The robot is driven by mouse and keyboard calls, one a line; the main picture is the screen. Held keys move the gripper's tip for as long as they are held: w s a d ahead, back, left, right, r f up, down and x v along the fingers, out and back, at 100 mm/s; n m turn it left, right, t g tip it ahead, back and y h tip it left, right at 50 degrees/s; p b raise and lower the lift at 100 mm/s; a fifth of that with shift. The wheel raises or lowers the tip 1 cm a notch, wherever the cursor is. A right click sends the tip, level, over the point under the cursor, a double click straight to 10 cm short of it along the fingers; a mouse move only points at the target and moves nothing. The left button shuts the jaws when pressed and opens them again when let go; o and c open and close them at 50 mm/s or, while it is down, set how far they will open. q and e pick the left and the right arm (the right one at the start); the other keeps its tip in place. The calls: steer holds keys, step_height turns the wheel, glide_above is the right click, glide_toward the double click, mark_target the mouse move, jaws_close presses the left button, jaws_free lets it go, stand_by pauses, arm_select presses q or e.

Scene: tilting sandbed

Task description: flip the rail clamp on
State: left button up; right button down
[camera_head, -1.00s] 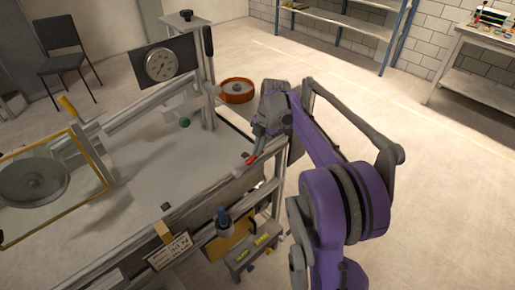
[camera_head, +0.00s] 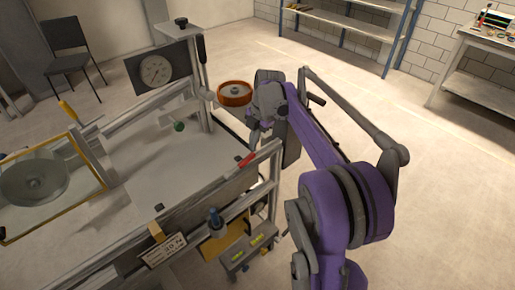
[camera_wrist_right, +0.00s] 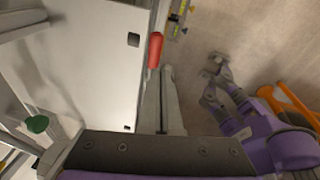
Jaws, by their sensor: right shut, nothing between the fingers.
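The rail clamp's red handle (camera_head: 246,160) lies along the near right rail of the sandbed. It also shows in the right wrist view (camera_wrist_right: 155,50), just beyond the fingertips. My right gripper (camera_head: 254,139) is shut and empty, above and slightly behind the handle in the head view. Its closed fingers show in the right wrist view (camera_wrist_right: 166,72); whether they touch the handle cannot be told. The clamp's body is hard to make out. What looks like my left gripper (camera_wrist_right: 215,78) shows low at the right of the wrist view; its jaws are unclear.
The sandbed's pale bed (camera_head: 165,165) stretches left of the handle. A dial (camera_head: 156,71) and a green knob (camera_head: 179,126) stand at its back. An orange-rimmed wheel (camera_head: 235,93) is behind my right gripper.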

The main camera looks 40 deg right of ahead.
steer(key=d+r, duration=0.3)
steer(key=r, duration=0.3)
steer(key=shift+s+d+r, duration=0.25)
steer(key=shift+d+r, duration=0.1)
steer(key=shift+r, duration=0.05)
steer(key=s+a+f+m+t+h, duration=0.1)
steer(key=s+a+m, duration=0.3)
steer(key=a, duration=0.3)
steer(key=s+a+f+m, duration=0.2)
steer(key=s+a+m, duration=0.1)
steer(key=a+m, duration=0.3)
steer(key=s+a+f+m+t, duration=0.3)
steer(key=s+a+f+m, duration=0.7)
steer(key=s, duration=0.4)
steer(key=shift+a+f+h, duration=0.4)
steer(key=shift+a+f, duration=0.05)
steer(key=shift+a, duration=0.15)
steer(key=shift+s, duration=0.1)
